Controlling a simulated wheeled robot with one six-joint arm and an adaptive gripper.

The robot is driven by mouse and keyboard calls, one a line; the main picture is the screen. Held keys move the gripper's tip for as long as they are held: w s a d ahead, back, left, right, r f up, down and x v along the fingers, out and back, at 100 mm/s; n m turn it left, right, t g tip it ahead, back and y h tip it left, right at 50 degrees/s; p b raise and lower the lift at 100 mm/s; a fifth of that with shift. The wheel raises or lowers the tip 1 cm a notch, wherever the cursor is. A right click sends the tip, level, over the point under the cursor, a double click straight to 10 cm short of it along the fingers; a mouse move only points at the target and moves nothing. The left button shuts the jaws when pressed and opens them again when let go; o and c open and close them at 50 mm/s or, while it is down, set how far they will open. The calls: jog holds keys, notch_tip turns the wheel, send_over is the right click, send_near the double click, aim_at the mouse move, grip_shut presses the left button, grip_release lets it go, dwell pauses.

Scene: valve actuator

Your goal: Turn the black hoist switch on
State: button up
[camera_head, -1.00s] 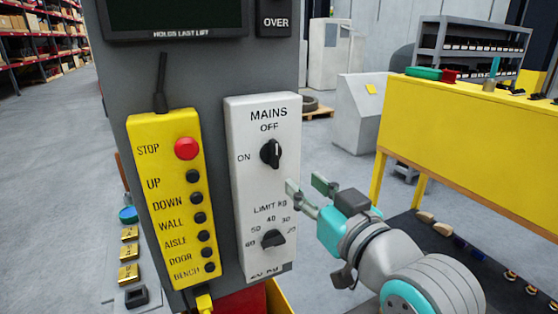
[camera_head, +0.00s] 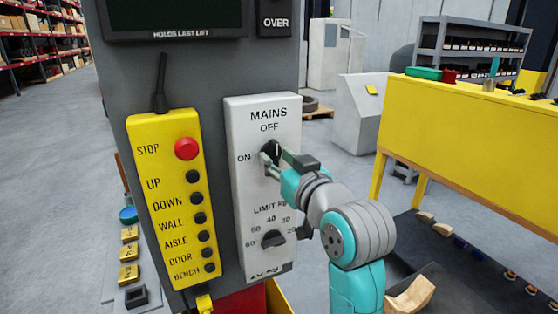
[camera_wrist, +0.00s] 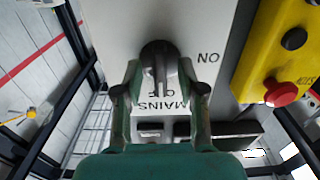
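The black MAINS switch (camera_head: 277,146) is a round knob with a raised ridge, on the upper part of a white panel (camera_head: 240,190) marked OFF above and ON at left. In the wrist view the switch (camera_wrist: 158,58) sits between my fingers, its ridge pointing towards the OFF lettering. My gripper (camera_head: 271,163) is at the switch from the lower right; it also shows in the wrist view (camera_wrist: 160,82). Its fingers are apart, one on each side of the knob; I cannot tell whether they touch it. The gripper partly hides the knob in the head view.
Below is a black LIMIT KG knob (camera_head: 273,239) on the same panel. To the left hangs a yellow pendant (camera_head: 160,190) with a red STOP button (camera_head: 187,148) and several black buttons. A yellow bench (camera_head: 470,140) stands at the right. Floor shows between panel and bench.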

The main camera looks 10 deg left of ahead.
grip_shut()
jog(key=shift+n, duration=0.4)
jog(key=n, duration=0.7)
jog(key=shift+n, duration=0.3)
jog(key=n, duration=0.4)
jog(key=shift+f+n, duration=0.1)
jog(key=shift+n, duration=2)
